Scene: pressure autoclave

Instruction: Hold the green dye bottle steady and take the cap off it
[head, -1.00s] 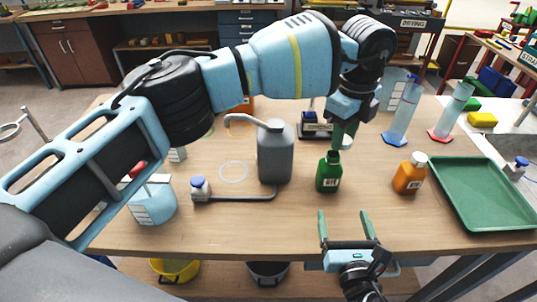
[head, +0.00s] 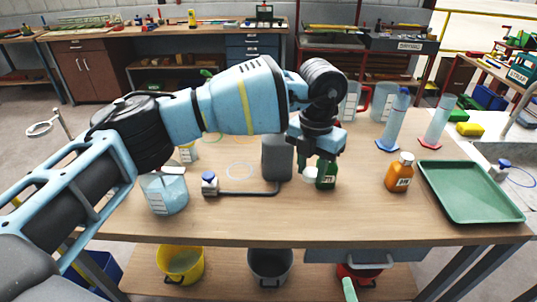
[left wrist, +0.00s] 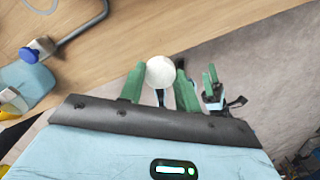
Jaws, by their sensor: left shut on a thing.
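The green dye bottle (head: 329,180) stands upright on the table in the head view, partly hidden behind my left gripper. My left gripper (head: 311,174) is shut on the white cap (head: 309,174), which is off the bottle and just left of and in front of it. In the left wrist view the round cap (left wrist: 160,72) sits between the green fingertips, and no bottle shows under it. My right gripper shows only as a green finger (head: 349,290) at the bottom edge of the head view. In the left wrist view it (left wrist: 211,80) is empty, with a gap between its fingers.
A grey bottle (head: 277,158) stands left of the green one. An orange bottle (head: 399,175) and a green tray (head: 470,190) are to the right. Blue-based cylinder (head: 394,122) stands behind. A beaker (head: 163,193) is at left. The table's front strip is clear.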

